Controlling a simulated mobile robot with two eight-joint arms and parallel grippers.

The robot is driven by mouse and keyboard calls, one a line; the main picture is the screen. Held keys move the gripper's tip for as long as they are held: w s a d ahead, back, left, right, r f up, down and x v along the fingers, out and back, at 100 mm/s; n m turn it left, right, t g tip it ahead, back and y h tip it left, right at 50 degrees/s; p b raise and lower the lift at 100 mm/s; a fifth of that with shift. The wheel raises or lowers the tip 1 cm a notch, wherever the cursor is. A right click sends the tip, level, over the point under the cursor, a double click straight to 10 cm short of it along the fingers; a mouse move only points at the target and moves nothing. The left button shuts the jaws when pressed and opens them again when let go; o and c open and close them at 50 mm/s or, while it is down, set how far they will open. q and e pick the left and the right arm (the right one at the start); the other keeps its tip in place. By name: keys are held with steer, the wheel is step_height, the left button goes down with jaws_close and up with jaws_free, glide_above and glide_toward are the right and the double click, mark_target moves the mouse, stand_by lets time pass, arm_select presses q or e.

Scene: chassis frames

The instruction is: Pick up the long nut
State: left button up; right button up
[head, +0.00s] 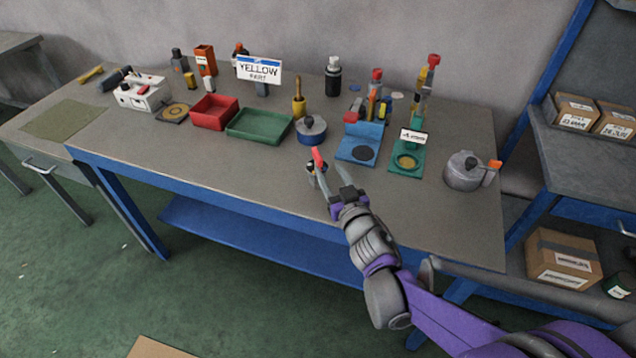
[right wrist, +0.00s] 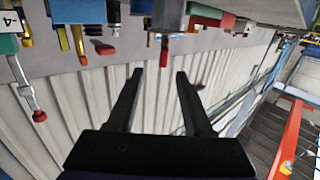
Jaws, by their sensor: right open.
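My right gripper (head: 329,175) is open and reaches over the front part of the workbench. A small upright piece with a red-orange top (head: 318,157) and a dark lower part stands close to its fingertips. In the right wrist view, which is upside down, the two dark fingers (right wrist: 159,75) are spread and empty. A red-tipped piece (right wrist: 164,52) shows beyond them, between the fingertips in the picture. I cannot tell for certain which small part is the long nut. My left gripper is not in view.
The grey workbench (head: 260,175) is clear along its front. Behind my gripper stand a blue-based round pot (head: 311,130), a green tray (head: 260,125), a red bin (head: 214,112) and a blue holder (head: 361,142). A grey pot (head: 464,172) stands at the right.

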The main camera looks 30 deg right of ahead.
mark_target(321, 161)
steer(key=shift+w+f+t+y, duration=0.15)
steer(key=shift+w+t+y, duration=0.15)
steer(key=shift+w, duration=0.15)
steer(key=w, duration=0.4)
steer(key=shift+w+d, duration=0.25)
steer(key=shift+w, duration=0.1)
steer(key=w, duration=0.3)
steer(key=w+d, duration=0.1)
steer(key=w, duration=0.1)
steer(key=shift+w+f, duration=0.3)
steer(key=shift+f, duration=0.05)
steer(key=shift+a, duration=0.1)
jaws_close()
